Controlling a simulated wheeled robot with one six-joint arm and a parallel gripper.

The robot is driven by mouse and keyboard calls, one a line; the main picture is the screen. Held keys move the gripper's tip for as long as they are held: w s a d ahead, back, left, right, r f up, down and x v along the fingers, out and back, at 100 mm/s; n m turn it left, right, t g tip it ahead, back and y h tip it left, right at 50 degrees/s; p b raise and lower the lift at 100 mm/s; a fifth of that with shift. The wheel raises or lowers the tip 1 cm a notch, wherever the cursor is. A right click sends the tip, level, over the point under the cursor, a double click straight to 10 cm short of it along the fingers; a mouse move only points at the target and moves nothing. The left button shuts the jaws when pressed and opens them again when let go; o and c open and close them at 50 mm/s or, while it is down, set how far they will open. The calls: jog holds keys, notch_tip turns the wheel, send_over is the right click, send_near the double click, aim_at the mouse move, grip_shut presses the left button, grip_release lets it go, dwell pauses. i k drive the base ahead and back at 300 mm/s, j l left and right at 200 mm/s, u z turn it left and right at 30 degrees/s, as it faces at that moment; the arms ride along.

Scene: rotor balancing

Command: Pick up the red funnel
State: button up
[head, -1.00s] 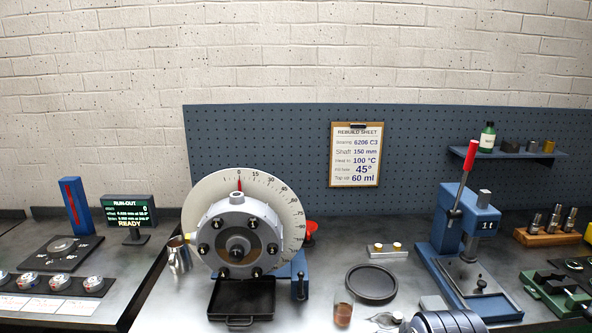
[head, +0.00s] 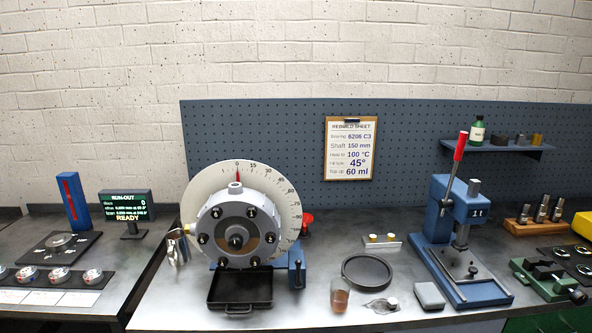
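The red funnel (head: 307,218) stands on the bench just right of the round dial and grey flanged housing (head: 237,230). Its red rim shows, while its lower part is partly hidden behind the dial edge and the blue stand. My gripper is not in the head view, so I cannot see its place relative to the funnel.
A black drip tray (head: 240,303) sits in front of the housing. A metal jug (head: 177,248) is at its left. A black ring dish (head: 367,271), a cup of brown liquid (head: 340,296) and a blue press (head: 455,240) stand to the right.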

aim_at(308, 220)
jog(key=i+z, duration=0.4)
jog(key=i, duration=0.8)
